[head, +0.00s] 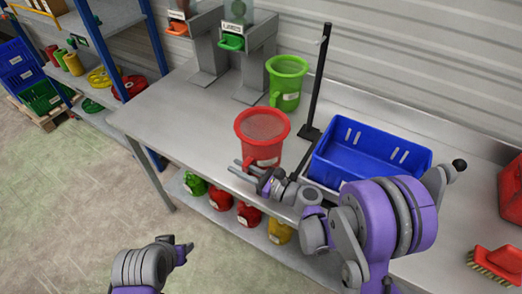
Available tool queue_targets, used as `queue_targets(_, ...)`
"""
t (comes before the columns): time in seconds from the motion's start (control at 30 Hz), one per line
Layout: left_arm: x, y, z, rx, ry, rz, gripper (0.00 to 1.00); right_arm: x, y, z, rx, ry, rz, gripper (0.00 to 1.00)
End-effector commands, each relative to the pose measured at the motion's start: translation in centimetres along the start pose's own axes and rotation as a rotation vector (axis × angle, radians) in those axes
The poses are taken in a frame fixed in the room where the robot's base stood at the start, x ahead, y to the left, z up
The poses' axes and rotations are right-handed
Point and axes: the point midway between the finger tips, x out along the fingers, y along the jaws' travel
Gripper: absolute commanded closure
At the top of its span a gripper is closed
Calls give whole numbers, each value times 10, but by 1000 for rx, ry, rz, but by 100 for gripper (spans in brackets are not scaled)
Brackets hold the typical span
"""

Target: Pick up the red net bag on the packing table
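A red, round, open-topped thing (262,124) with a wide rim, a greyish mesh-like inside and a pale label stands upright on the grey packing table (190,125). It is the only red thing near the table's middle, and I take it for the red net bag. My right gripper (240,166) is at its lower front left, fingers spread and pointing left, with nothing seen between them. I cannot tell whether they touch it. My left gripper (187,248) is low, in front of the table over the floor. Its fingers are too small to read.
A similar green thing (287,80) stands behind. A blue crate (345,171) and a black post (317,90) are to the right. Clipper stands (209,50) are at the back. A red brush (497,262) lies at right. The table's left part is clear.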

Motion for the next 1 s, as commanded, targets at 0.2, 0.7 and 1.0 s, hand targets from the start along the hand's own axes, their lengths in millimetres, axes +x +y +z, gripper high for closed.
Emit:
queue_targets(0.2,-3,0,-3,0,3,0,50,11,0,0,0,0,0,75)
queue_targets(0.7,-2,0,-3,0,3,0,50,10,0,0,-1,1,-1,100)
queue_targets(1.0,-2,0,-3,0,3,0,50,10,0,1,-1,1,-1,100)
